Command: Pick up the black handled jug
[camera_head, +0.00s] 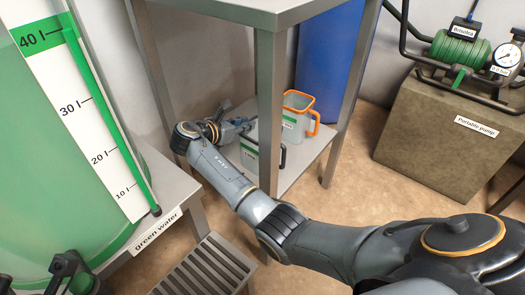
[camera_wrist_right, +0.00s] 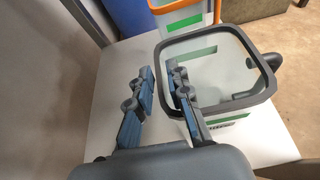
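The black handled jug (camera_wrist_right: 228,75) is a clear, square jug with a black rim and green stripe. It stands upright on a low white shelf, its handle (camera_wrist_right: 262,80) on the right side in the wrist view. In the head view a grey table leg hides much of the jug (camera_head: 250,153). My right gripper (camera_wrist_right: 160,95) is open at the jug's left wall. One finger overlaps the rim and wall; the other is outside, with a gap between them. I cannot tell whether either finger touches the jug.
An orange handled jug (camera_head: 298,103) stands just behind on the same shelf (camera_head: 312,150). Table legs (camera_head: 271,105) rise close to my right arm. A blue barrel (camera_head: 328,60) is behind. A green water tank (camera_head: 50,170) is at left, a portable pump (camera_head: 450,130) at right.

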